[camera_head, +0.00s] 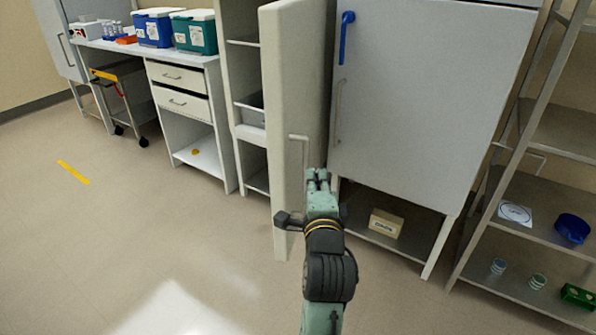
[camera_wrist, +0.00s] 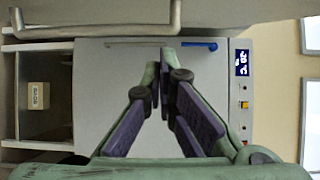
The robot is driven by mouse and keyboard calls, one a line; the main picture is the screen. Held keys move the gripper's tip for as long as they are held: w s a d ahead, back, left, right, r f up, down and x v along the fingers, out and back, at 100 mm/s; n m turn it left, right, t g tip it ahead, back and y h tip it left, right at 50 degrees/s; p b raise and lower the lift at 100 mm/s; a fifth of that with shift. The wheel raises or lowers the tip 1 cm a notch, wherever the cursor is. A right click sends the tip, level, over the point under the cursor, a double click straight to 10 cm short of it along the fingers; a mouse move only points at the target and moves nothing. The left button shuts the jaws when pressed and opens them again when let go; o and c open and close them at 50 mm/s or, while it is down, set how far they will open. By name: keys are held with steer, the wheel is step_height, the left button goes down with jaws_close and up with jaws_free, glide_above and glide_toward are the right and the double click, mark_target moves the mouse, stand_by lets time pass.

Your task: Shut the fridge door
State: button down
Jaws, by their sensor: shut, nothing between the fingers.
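The fridge door (camera_head: 285,110) is white and stands swung open toward the camera in the head view, seen close to edge-on. Its bar handle (camera_head: 297,138) is on the face turned right. The open fridge body (camera_head: 232,70) with shelves shows left of the door, partly hidden by it. My gripper (camera_head: 318,172) is shut and empty, at the right side of the door near the handle's lower end. I cannot tell whether it touches the door. In the wrist view my gripper (camera_wrist: 166,65) points at a white cabinet, with the door (camera_wrist: 230,12) and its handle (camera_wrist: 95,30) along the top.
The white cabinet (camera_head: 420,90) with a blue handle (camera_head: 344,35) stands right of the door. A box (camera_head: 386,222) lies beneath it. A metal rack (camera_head: 545,190) with dishes is at far right. A counter (camera_head: 130,45) with coolers is at left.

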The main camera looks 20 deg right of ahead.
steer(key=shift+w+d+f+b, duration=0.1)
steer(key=shift+f+b, duration=0.15)
steer(key=shift+b, duration=0.95)
steer(key=w+a+p, duration=0.1)
steer(key=w+p, duration=0.2)
steer(key=w, duration=0.6)
steer(key=shift+r, duration=0.3)
steer(key=shift+w+a, duration=0.1)
steer(key=shift+w, duration=0.05)
